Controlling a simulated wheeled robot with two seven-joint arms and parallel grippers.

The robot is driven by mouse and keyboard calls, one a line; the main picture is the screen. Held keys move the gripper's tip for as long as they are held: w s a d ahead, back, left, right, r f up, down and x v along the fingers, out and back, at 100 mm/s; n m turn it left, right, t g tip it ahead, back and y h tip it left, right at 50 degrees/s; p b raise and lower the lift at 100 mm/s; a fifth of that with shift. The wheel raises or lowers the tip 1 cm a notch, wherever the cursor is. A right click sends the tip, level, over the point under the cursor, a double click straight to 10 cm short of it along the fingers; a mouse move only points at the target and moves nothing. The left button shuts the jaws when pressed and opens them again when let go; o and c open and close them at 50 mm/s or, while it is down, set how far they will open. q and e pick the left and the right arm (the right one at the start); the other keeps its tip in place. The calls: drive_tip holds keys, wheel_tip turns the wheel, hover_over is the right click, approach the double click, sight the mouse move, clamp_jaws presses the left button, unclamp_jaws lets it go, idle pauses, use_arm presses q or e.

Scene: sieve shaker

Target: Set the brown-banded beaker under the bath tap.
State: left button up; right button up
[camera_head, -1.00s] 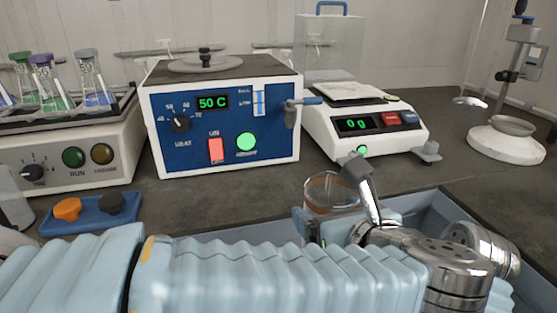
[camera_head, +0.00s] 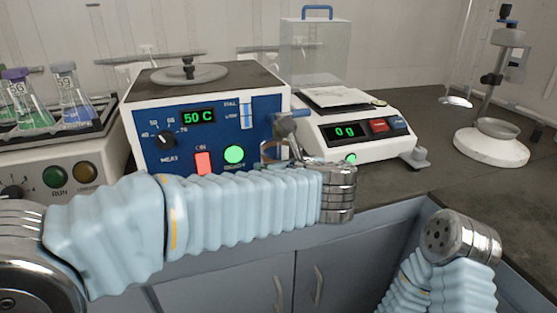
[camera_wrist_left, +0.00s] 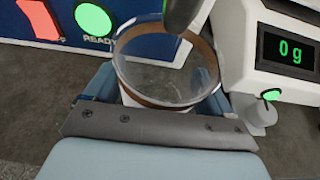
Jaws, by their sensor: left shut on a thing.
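The brown-banded beaker (camera_wrist_left: 165,85) is clear glass with a brown band around its rim. It stands between the blue jaws of my left gripper (camera_wrist_left: 155,102), which is shut on it. In the head view the beaker (camera_head: 270,151) shows only in part, in front of the bath's right side, and my left arm hides most of it and the gripper. The bath tap (camera_head: 286,125) projects from the right of the blue bath (camera_head: 220,144). In the left wrist view the dark tap spout (camera_wrist_left: 180,12) overlaps the beaker's far rim; their height gap cannot be told. My right gripper is out of view.
The balance (camera_head: 365,141) reads 0 g close right of the tap. A shaker with flasks (camera_head: 60,160) stands left of the bath. A stand with a round white base (camera_head: 492,148) is far right. The dark bench (camera_head: 445,180) is clear between balance and stand.

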use_arm(q)
drive_tip(key=shift+w+a+r+p, duration=0.1)
drive_tip(key=shift+w+a+p, duration=0.1)
drive_tip(key=shift+w, duration=0.25)
drive_tip(key=shift+w+a+p, duration=0.1)
drive_tip(key=shift+w+p, duration=0.05)
drive_tip(key=shift+w, duration=0.3)
drive_tip(key=shift+f+b, duration=0.4)
drive_tip(key=shift+f, duration=0.05)
drive_tip(key=o, duration=0.9)
drive_tip(key=shift+r, duration=0.1)
drive_tip(key=shift+r+p, duration=0.25)
drive_tip(key=shift+p, duration=0.15)
drive_tip(key=b+v, duration=0.1)
drive_tip(key=v, duration=1.1)
drive_tip(key=shift+s, duration=0.1)
